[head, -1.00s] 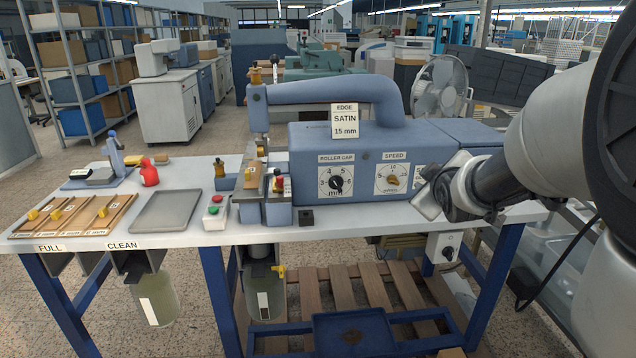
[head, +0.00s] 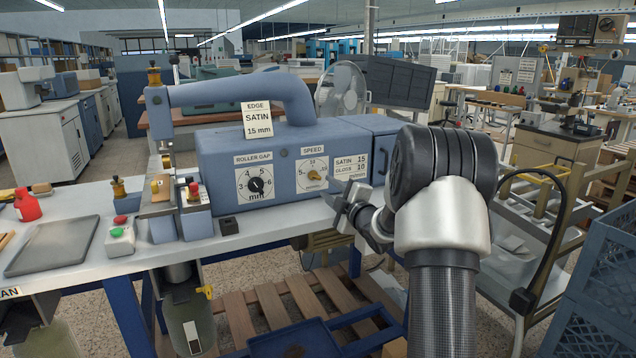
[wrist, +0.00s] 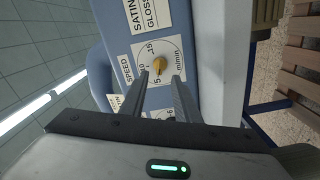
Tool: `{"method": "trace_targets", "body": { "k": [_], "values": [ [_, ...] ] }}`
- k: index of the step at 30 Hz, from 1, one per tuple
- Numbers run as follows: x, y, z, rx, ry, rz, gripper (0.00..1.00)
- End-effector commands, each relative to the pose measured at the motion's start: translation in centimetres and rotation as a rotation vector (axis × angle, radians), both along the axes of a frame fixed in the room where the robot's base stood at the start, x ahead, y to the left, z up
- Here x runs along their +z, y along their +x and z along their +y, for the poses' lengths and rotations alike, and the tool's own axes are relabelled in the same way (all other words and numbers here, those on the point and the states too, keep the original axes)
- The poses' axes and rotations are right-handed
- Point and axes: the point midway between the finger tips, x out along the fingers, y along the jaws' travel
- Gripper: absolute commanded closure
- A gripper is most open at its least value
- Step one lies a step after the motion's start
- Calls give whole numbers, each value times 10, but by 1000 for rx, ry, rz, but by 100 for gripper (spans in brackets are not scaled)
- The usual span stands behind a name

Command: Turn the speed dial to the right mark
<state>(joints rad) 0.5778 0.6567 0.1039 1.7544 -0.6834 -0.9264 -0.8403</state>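The speed dial (head: 314,174) is a small yellow knob on a white plate marked 5, 10 and 15 m/min, on the front of the blue machine (head: 225,150). It also shows in the wrist view (wrist: 160,64); I cannot tell which mark it points to. My gripper (wrist: 161,78) is open and empty. Its two fingertips are just short of the knob, one toward each side, with no contact visible. In the head view my gripper (head: 338,198) is right of and below the dial. A card (head: 257,121) reads EDGE SATIN 15 mm; a label (head: 351,167) reads SATIN 15, GLOSS 10.
The black roller gap dial (head: 256,185) is left of the speed dial. A grey tray (head: 52,246), a red bottle (head: 27,206) and a green-and-red button box (head: 120,237) are on the table at left. A blue crate (head: 596,290) stands at right.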

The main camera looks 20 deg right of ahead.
Motion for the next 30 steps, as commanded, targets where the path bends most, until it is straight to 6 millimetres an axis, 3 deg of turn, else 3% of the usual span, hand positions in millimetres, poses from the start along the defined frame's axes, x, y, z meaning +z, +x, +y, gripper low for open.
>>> {"method": "trace_targets", "body": {
  "k": [6,12,24,30],
  "values": [
    [-1,46,2,1,0,0,71],
    [-1,72,3,0,1,1,71],
    [0,81,3,-1,0,1,71],
    [0,81,3,-1,0,0,99]
  ]
}}
